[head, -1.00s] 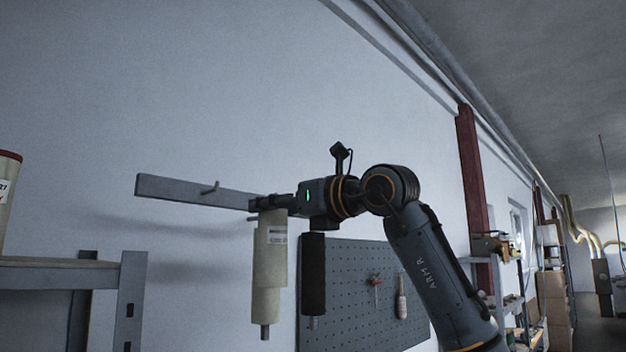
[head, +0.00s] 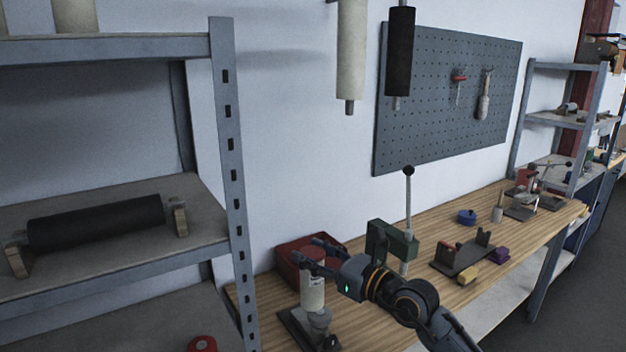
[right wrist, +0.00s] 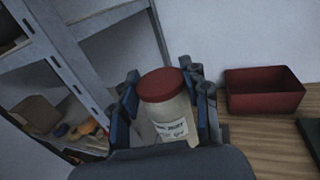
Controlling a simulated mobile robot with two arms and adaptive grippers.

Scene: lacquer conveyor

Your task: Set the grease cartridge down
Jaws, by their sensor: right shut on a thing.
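The grease cartridge (head: 313,295) is a pale cylinder with a printed label, upright over the near left end of the workbench. In the right wrist view the cartridge (right wrist: 166,108) shows its dark red cap and stands between the two fingers. My right gripper (head: 312,262) is shut on its upper part. Directly below, a grey metal piece on a dark base plate (head: 298,328) stands on the bench. I cannot tell whether the cartridge touches it. My left gripper is not in view.
A red bin (head: 290,252) sits behind the gripper; a green lever machine (head: 402,245) stands to its right. A grey shelf post (head: 232,180) rises close on the left. The wooden bench (head: 375,335) has bare room in front. Rollers hang above.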

